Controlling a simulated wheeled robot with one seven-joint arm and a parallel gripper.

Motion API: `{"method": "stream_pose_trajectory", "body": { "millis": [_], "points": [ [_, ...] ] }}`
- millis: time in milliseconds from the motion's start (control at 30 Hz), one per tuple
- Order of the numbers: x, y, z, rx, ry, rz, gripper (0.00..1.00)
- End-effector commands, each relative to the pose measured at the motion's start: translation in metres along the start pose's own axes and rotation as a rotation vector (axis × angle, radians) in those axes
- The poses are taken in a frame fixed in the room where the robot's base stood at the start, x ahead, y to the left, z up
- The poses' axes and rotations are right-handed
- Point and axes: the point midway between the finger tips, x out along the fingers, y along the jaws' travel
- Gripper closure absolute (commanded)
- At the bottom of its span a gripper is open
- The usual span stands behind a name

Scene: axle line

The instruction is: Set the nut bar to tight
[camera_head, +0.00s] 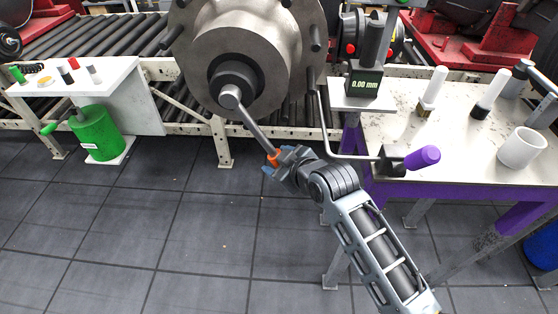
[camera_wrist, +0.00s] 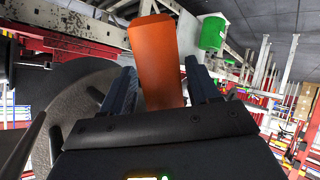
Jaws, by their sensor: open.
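The nut bar (camera_head: 258,130) is a grey rod reaching from the hub nut (camera_head: 231,96) down and to the right, with an orange grip at its lower end. The hub (camera_head: 245,50) is a large grey disc with studs. My gripper (camera_head: 277,158) is at the orange grip. In the wrist view the orange grip (camera_wrist: 157,60) stands between the two dark fingers of my gripper (camera_wrist: 155,92), with a gap showing on its right side. The fingers are open around it. The rest of the bar is hidden behind the grip in the wrist view.
A bent metal lever with a purple handle (camera_head: 422,157) runs close to the right of my gripper. A gauge reading 0.00 mm (camera_head: 364,84) stands on the right bench (camera_head: 455,150). The floor below is clear.

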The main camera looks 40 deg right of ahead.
Motion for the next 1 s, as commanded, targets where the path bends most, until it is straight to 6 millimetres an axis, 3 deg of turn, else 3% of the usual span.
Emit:
{"method": "stream_pose_trajectory", "body": {
  "millis": [167,600,1000],
  "points": [
    [-0.007,-0.001,0.0,0.0,0.001,-0.001,0.4],
    [-0.07,0.0,0.001,0.0,-0.001,0.0,0.4],
    [-0.078,0.0,0.0,0.0,0.0,0.0,0.4]
  ]
}}
